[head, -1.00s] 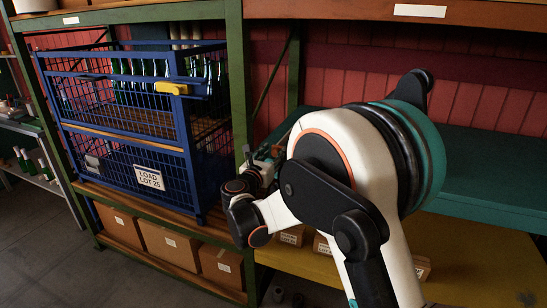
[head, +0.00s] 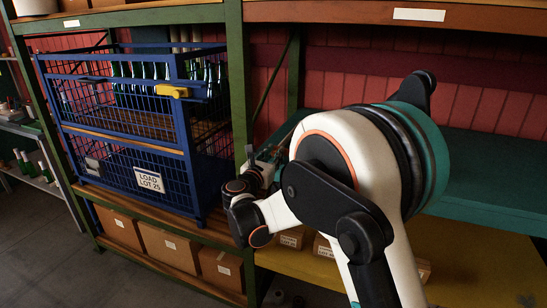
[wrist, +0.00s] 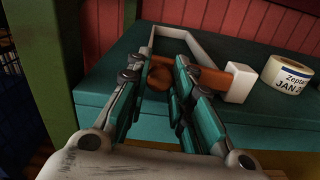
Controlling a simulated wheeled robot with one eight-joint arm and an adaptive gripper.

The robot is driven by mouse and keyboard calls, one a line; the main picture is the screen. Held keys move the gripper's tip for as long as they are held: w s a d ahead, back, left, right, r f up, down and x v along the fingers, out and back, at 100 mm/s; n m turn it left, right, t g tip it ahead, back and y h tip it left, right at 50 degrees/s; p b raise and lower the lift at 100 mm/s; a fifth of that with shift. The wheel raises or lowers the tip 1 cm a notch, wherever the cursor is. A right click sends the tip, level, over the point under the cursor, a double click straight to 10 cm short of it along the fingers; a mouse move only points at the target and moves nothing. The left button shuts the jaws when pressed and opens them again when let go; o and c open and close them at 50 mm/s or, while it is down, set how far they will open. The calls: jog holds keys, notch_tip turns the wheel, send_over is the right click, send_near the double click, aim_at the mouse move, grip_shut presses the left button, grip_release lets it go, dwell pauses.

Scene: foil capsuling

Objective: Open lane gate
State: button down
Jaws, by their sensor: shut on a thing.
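A blue wire cage (head: 183,147) labelled "LOAD LOT 25" stands on the shelf at left in the head view. Its upper front has a yellow latch piece (head: 172,91); green bottles stand behind the mesh. I cannot tell whether this front is the lane gate. A grey bent bar (wrist: 205,42) and a white block (wrist: 240,83) show beside that piece. In the head view my arm partly hides the gripper.
A tape roll (wrist: 287,75) with a printed label sits on the teal shelf (wrist: 115,70), right of the gripper. A green rack post (head: 239,130) stands between the cage and my arm. Cardboard boxes (head: 165,246) fill the lower shelf.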

jog(key=shift+d+r+m+p, duration=0.1)
jog(key=shift+r+m+p, duration=0.2)
jog(key=shift+r+m, duration=0.4)
jog(key=s+d+r+m+p, duration=0.3)
jog(key=d+r+m, duration=0.5)
jog(key=m, duration=0.7)
jog(key=shift+s+d+r+m, duration=0.15)
jog(key=shift+s+d+m, duration=0.25)
jog(key=shift+d, duration=0.7)
jog(key=c, duration=1.4)
grip_release()
